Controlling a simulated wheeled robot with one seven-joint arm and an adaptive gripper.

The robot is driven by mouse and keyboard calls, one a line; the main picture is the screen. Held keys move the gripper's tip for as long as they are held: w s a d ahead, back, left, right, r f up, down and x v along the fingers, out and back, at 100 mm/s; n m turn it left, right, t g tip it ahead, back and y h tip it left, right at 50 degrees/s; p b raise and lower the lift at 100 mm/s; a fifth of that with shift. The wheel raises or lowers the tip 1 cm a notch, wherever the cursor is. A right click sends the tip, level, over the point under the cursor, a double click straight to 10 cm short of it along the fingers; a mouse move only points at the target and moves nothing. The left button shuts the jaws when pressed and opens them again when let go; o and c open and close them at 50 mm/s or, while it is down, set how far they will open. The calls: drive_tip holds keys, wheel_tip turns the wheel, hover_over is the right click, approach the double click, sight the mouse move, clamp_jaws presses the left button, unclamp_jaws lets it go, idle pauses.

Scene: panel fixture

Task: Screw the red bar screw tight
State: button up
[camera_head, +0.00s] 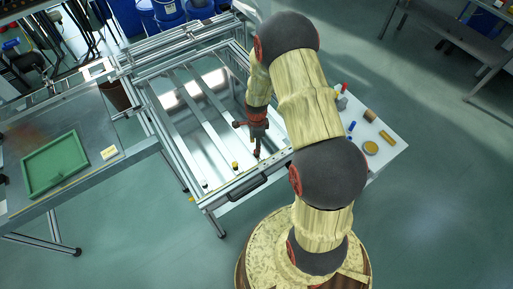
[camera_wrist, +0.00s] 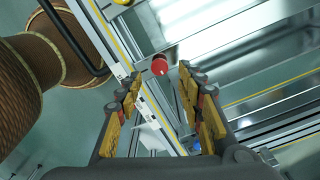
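The red bar screw shows as a round red knob (camera_wrist: 160,66) on the frame edge in the wrist view. In the head view a small red spot (camera_head: 257,154) at the front rail, just under my gripper, seems to be the same screw. My gripper (camera_wrist: 161,76) is open, with its yellow-padded fingers spread wide. The knob appears between and beyond the fingertips, and no contact is visible. In the head view my gripper (camera_head: 256,140) points down at the rail; its fingertips are small there and hard to make out.
A white table (camera_head: 394,147) with small parts stands right. A green tray (camera_head: 55,163) lies on the left bench. Open floor lies right.

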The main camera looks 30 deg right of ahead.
wheel_tip(320, 180, up, 8)
drive_tip(key=shift+f, duration=0.1)
idle(0.5)
